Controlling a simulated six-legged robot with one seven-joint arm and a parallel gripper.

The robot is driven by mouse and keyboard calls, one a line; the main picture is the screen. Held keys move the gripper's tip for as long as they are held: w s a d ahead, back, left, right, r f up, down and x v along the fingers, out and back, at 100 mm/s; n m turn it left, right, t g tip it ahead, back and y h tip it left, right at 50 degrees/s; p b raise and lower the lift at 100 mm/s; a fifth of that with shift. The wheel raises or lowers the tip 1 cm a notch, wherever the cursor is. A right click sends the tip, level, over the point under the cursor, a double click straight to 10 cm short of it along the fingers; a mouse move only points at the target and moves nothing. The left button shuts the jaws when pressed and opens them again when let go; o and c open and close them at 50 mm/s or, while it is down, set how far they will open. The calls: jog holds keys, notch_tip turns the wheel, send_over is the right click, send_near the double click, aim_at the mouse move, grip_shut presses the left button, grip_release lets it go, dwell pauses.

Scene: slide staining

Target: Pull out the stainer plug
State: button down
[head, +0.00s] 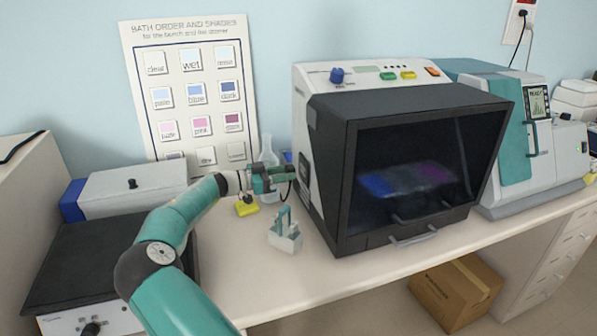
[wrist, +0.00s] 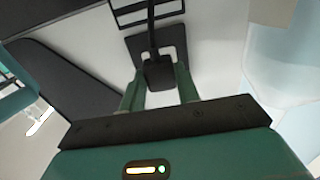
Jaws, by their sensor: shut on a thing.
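The stainer (head: 405,160) is a white and black machine with a dark front window on the bench. My gripper (head: 288,174) is at its left side, level with the side panel. In the wrist view my gripper (wrist: 160,93) has its two green fingers on either side of the black plug (wrist: 158,74), shut on it. A black cord (wrist: 152,28) runs from the plug. A dark square socket plate (wrist: 133,46) is behind the plug on the pale side wall. I cannot tell how far the plug sits in the socket. In the head view the gripper mostly hides the plug.
A small grey carrier with a green handle (head: 284,236) stands on the bench below my gripper. A glass flask (head: 268,157) and a yellow block (head: 246,208) are close behind the arm. A grey lidded box (head: 130,188) is at left. The front bench strip is clear.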

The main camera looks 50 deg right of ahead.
jog(key=shift+v, duration=1.7)
jog(key=shift+s+d, duration=0.1)
